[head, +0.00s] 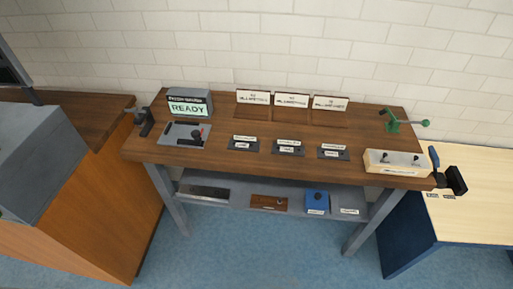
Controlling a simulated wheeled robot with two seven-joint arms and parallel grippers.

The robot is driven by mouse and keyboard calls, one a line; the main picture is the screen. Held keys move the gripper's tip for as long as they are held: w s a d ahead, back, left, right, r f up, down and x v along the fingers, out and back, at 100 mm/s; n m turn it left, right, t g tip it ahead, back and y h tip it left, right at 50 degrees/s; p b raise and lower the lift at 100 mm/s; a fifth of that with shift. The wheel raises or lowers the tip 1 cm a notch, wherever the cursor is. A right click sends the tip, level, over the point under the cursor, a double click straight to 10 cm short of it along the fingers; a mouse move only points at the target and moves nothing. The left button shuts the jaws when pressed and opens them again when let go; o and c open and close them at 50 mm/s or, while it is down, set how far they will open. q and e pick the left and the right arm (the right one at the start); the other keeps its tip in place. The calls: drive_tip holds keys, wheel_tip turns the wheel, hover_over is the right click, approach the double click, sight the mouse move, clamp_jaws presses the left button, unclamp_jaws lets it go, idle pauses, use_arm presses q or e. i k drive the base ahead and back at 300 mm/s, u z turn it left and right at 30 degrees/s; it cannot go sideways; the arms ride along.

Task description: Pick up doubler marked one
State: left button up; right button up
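Three small dark plates with white labels lie in a row on the wooden workbench (225,152): a left one (243,144), a middle one (289,148) and a right one (333,152). They may be the doublers, but their print is too small to read, so I cannot tell which is marked one. Behind them stand three white signs: left (253,97), middle (291,100) and right (329,103). Neither of my grippers is in view.
A lower shelf (230,201) holds a blue box (316,202). Side tables flank it.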

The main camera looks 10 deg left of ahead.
sight(239, 142)
drive_tip(key=z, duration=0.9)
drive_tip(key=i, duration=1.1)
drive_tip(key=u, duration=1.65)
